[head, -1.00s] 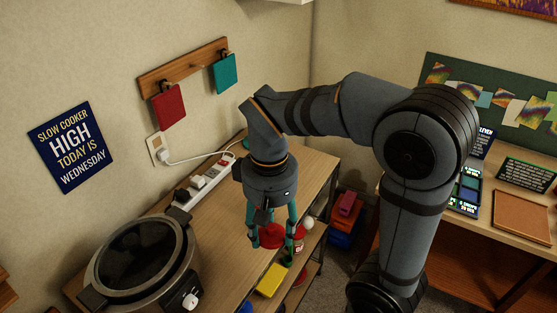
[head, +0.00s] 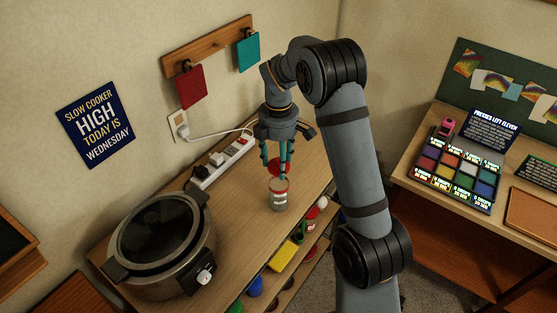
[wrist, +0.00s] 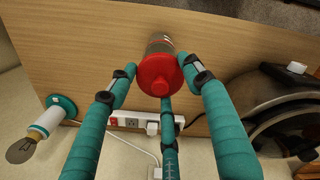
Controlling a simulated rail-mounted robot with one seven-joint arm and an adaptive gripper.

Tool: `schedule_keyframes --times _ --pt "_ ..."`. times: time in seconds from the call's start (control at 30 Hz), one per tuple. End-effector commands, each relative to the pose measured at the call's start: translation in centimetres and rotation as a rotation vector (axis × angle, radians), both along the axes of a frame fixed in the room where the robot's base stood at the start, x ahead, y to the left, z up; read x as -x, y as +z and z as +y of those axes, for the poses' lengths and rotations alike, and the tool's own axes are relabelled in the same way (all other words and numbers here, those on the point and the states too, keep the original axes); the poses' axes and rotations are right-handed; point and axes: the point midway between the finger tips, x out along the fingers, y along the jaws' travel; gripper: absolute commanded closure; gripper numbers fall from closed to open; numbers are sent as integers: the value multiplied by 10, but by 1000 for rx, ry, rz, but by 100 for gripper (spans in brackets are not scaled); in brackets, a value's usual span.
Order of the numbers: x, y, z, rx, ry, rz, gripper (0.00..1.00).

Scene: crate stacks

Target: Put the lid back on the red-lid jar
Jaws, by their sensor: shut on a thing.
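The jar (head: 279,200) stands upright on the wooden counter, grey with a pale label and a red band near its top. The red lid (head: 273,166) is held between the teal fingers of my gripper (head: 278,160), apparently just above the jar and toward its far side.
A slow cooker (head: 160,240) stands left on the counter (head: 235,225). A power strip (head: 222,160) with plugs lies along the wall behind the jar. Lower shelves hold a yellow block (head: 285,256) and other items. A white-and-teal lamp-like item (wrist: 48,120) shows in the wrist view.

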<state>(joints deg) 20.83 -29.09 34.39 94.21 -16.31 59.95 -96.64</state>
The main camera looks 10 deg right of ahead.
Motion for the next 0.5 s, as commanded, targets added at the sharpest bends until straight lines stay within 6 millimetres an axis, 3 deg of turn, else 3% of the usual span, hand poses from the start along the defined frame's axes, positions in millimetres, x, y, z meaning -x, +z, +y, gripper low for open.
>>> schedule_keyframes --times 0.5 --pt "1 -50 0 0 -1 1 64"
